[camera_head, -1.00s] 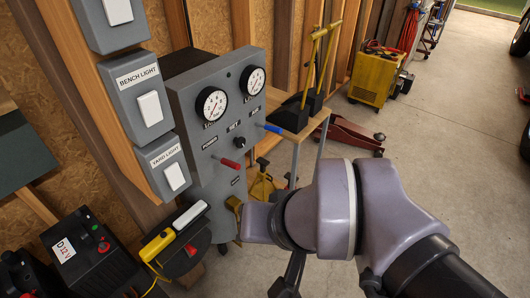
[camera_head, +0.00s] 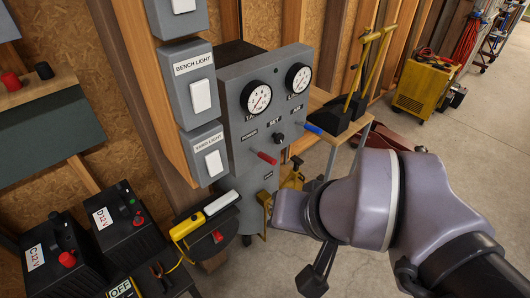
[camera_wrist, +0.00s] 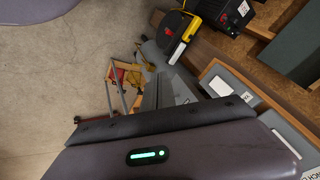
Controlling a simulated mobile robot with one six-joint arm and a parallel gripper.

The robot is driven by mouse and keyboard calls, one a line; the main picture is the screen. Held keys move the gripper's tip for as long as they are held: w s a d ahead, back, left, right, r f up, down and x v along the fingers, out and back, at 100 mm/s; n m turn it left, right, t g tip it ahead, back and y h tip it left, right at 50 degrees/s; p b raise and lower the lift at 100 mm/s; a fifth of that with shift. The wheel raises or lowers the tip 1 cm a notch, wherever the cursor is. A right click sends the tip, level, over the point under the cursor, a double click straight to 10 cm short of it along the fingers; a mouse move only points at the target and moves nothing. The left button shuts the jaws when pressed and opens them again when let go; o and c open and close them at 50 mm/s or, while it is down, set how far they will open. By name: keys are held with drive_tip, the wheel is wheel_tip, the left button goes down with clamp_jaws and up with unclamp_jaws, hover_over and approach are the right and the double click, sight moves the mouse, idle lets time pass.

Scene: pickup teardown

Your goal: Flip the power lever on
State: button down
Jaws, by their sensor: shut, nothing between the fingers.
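The power lever (camera_head: 267,157) is a red-handled lever under the POWER label on the grey gauge panel (camera_head: 240,150), in the head view. Its handle points out and down to the right. My gripper shows in the wrist view (camera_wrist: 160,128) as a purple body with a dark front edge. It is shut and empty. In the head view my purple wrist is below and right of the red lever, apart from it in the picture. My fingertips cannot be made out there. The red lever cannot be made out in the wrist view.
A blue lever (camera_head: 313,128) sits right of the red one, with a dark knob (camera_head: 279,139) between. Light switches (camera_head: 201,97) are mounted on the left. Black battery boxes (camera_head: 128,219) and a yellow device (camera_head: 187,226) stand lower left. Open floor lies to the right.

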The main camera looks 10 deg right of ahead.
drive_tip(key=w+r+n+p, duration=0.25)
drive_tip(key=w+r, duration=0.25)
drive_tip(key=w, duration=0.3)
drive_tip(key=n+g+h+p, duration=0.2)
drive_tip(key=n+g+p, duration=0.1)
drive_tip(key=n+p, duration=0.45)
hover_over(265, 156)
drive_tip(key=s, duration=0.2)
drive_tip(key=s+x, duration=0.1)
drive_tip(key=x, duration=0.5)
drive_tip(key=shift+s+a+f, duration=0.25)
drive_tip(key=shift+s+f, duration=0.05)
drive_tip(key=shift+s, duration=0.05)
drive_tip(key=shift+f, duration=0.1)
drive_tip(key=b+x, duration=0.1)
drive_tip(key=x, duration=0.3)
drive_tip(key=b+x, duration=0.2)
drive_tip(key=x, duration=0.2)
drive_tip(key=s+b+x, duration=0.1)
drive_tip(key=b+x, duration=0.1)
drive_tip(key=x, duration=0.2)
drive_tip(key=shift+d+f, duration=0.1)
drive_tip(key=shift+f, duration=0.25)
drive_tip(key=shift+s+d+f+b, duration=0.1)
drive_tip(key=shift+d+f+b, duration=0.15)
drive_tip(key=shift+f, duration=0.25)
